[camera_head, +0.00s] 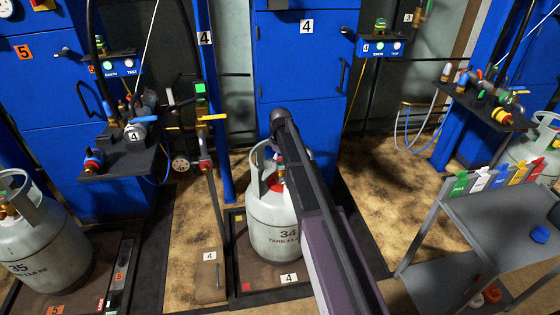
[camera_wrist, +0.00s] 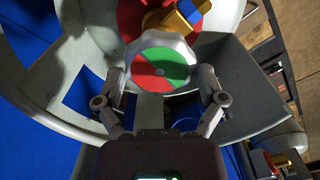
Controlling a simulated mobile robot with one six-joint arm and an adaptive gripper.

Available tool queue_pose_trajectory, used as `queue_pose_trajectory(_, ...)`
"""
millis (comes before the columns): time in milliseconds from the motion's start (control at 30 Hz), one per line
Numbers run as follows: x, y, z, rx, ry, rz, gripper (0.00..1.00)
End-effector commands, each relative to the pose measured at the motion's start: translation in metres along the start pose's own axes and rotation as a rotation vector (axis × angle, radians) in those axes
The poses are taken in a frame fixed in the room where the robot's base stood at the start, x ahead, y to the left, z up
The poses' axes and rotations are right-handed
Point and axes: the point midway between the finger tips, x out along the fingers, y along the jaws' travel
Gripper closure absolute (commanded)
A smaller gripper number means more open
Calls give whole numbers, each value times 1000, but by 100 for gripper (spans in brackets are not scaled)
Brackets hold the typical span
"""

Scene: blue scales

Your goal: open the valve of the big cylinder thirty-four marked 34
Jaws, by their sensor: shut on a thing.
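The big grey cylinder (camera_head: 270,232) marked 34 stands upright on a dark platform (camera_head: 240,272) with a label 4, partly hidden behind my arm. In the wrist view its grey collar (camera_wrist: 85,85) curves around the valve. The valve handwheel (camera_wrist: 158,68) is a scalloped grey wheel with a red and green disc on top. In the head view my gripper is hidden behind my arm.
Cylinder 35 (camera_head: 45,240) stands at the left on its own platform. A grey cart (camera_head: 470,220) with coloured tags is at the right. Blue cabinets (camera_head: 300,95) stand behind. A post with a yellow-handled valve (camera_head: 208,118) rises just left of cylinder 34.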

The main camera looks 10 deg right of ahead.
Motion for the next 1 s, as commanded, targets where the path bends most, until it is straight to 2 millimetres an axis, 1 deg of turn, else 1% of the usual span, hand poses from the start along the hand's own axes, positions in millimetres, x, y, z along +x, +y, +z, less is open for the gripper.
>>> queue_pose_trajectory(200, 0, 0, -1, -44, 2, 2, 58)
queue_pose_trajectory(567, 0, 0, -1, -48, 3, 1, 58)
queue_pose_trajectory(600, 0, 0, -1, -48, 3, 1, 2)
queue_pose_trajectory(633, 0, 0, -1, -47, 3, 1, 0)
queue_pose_trajectory(1000, 0, 0, -1, -46, 1, 0, 0)
